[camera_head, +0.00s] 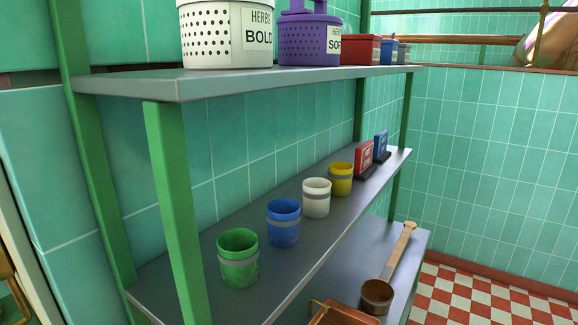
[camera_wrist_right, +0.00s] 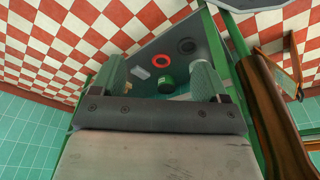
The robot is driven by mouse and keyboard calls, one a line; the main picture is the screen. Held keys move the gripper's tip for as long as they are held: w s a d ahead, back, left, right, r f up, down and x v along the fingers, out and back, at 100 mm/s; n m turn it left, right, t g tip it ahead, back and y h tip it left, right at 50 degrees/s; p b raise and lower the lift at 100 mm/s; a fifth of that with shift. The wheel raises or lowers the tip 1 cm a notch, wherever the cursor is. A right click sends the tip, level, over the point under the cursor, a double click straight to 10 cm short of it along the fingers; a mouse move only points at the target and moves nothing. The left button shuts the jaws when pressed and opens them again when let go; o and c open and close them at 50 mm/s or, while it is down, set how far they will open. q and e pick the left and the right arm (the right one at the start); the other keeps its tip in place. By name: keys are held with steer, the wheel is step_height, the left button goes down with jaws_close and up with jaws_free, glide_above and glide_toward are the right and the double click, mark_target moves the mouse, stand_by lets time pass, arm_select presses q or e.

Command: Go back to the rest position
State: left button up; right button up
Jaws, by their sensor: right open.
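My right gripper (camera_wrist_right: 160,75) shows in the right wrist view, with its two green-grey fingers spread apart. A grey surface lies beyond the fingers. Between them I see a small dark green round thing (camera_wrist_right: 166,85), a red ring (camera_wrist_right: 161,60) and a small pale piece (camera_wrist_right: 140,72); none is visibly gripped. Neither gripper shows in the head view, and my left gripper is in no view.
In the head view, a green-posted shelf unit (camera_head: 172,210) holds green (camera_head: 238,260), blue (camera_head: 284,222), white (camera_head: 316,198) and yellow (camera_head: 340,179) cups. Herb pots stand above; a copper ladle (camera_head: 376,297) lies below. A brown bar (camera_wrist_right: 275,115) runs close to my right gripper.

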steer(key=s+d+f+g+b, duration=0.1)
steer(key=s+d+f, duration=0.1)
steer(key=s+f, duration=0.9)
steer(key=shift+s+d+f, duration=0.2)
steer(key=shift+s+f, duration=0.15)
steer(key=shift+s, duration=0.6)
